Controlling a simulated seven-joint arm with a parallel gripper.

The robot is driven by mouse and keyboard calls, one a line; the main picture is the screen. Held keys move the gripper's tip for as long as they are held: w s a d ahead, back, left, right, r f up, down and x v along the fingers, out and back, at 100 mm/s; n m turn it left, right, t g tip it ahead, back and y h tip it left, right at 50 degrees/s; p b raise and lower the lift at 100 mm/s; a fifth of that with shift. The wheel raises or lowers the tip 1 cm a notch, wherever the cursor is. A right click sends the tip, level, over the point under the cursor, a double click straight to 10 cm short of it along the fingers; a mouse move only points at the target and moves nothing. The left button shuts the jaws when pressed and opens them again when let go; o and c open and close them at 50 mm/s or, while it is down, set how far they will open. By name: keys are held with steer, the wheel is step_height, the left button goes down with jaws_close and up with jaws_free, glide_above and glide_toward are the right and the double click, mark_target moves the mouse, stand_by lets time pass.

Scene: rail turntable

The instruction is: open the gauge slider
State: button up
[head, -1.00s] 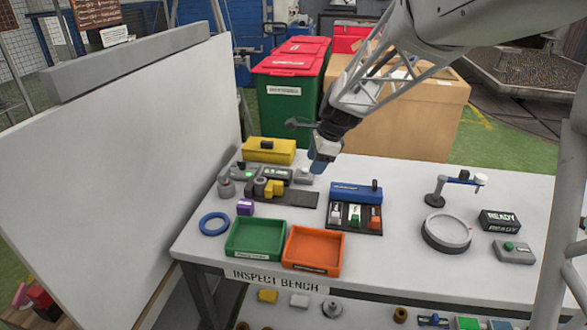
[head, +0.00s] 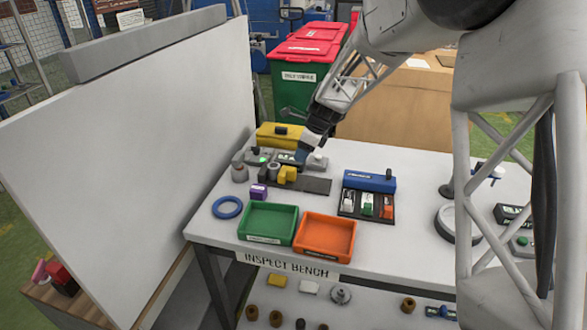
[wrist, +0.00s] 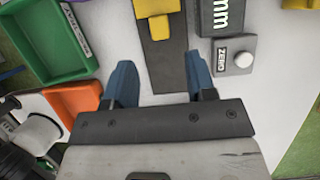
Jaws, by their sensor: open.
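The gauge slider (head: 288,175) is a yellow block on a dark flat rail (head: 312,185) at the back left of the bench. In the wrist view the yellow slider (wrist: 160,20) sits on the rail (wrist: 166,68) at the top, beyond my fingertips. My gripper (head: 302,156) is low over the gauge; in the wrist view my gripper (wrist: 160,68) shows two blue fingers spread apart, empty, on either side of the rail's bare end. I cannot tell its height above the rail. The gauge's display (wrist: 224,17) and grey ZERO button unit (wrist: 235,55) lie right of the fingers.
A green tray (head: 268,206) and an orange tray (head: 325,220) stand at the front. A yellow box (head: 280,138) is behind the gauge. A blue-topped unit (head: 369,181) stands right of the rail. A purple block (head: 258,191) and blue ring (head: 227,207) lie left.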

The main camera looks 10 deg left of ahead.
mark_target(293, 169)
steer(key=shift+f, duration=0.1)
steer(key=shift+x, duration=3.8)
jaws_close()
